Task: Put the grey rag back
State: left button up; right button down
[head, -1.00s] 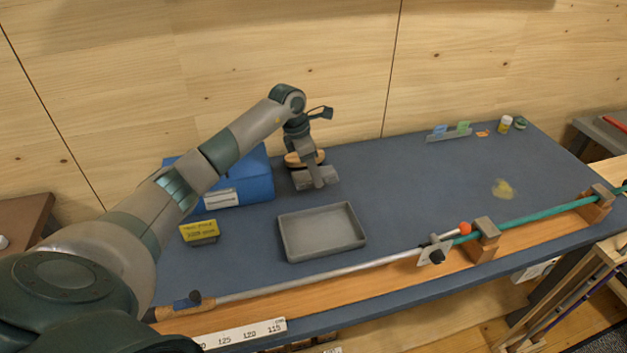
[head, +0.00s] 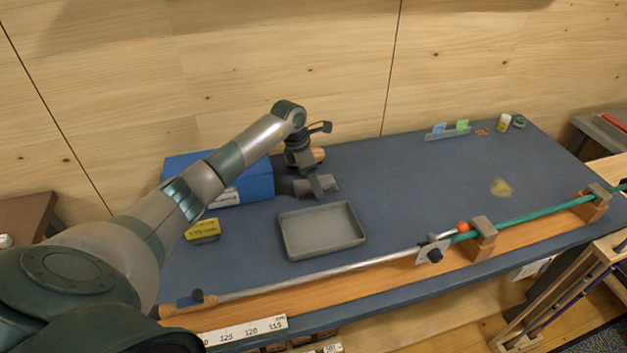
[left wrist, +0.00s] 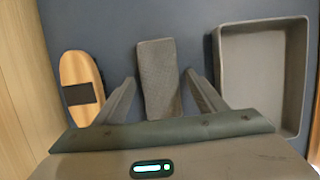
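The grey rag (left wrist: 158,80) looks like a flat, folded rectangle lying on the blue-grey bench top. It shows between the two fingers of my left gripper (left wrist: 160,88) in the left wrist view, with narrow gaps on both sides. In the head view my left gripper (head: 314,184) is low over the bench and partly hides the rag (head: 331,183). The left gripper is open; no grip on the rag shows. A grey tray (left wrist: 222,80) lies to the right of the rag; it also shows in the head view (head: 283,238). My right gripper is not in view.
A wood-backed brush (left wrist: 82,68) lies left of the rag, near the wall. A blue box (head: 255,183) and a yellow-topped block (head: 203,228) stand to the left. A long rod assembly (head: 340,268) runs along the front edge. The bench right of the tray is mostly clear.

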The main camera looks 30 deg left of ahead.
aim_at(304, 184)
pick_arm(q)
jog(key=shift+r, duration=0.1)
jog(key=shift+r, duration=0.15)
jog(key=shift+a+r, duration=0.1)
jog(key=shift+r, duration=0.1)
jog(key=b+v, duration=0.3)
jog(key=v, duration=0.8)
jog(key=shift+r, duration=0.2)
jog(key=shift+r, duration=0.1)
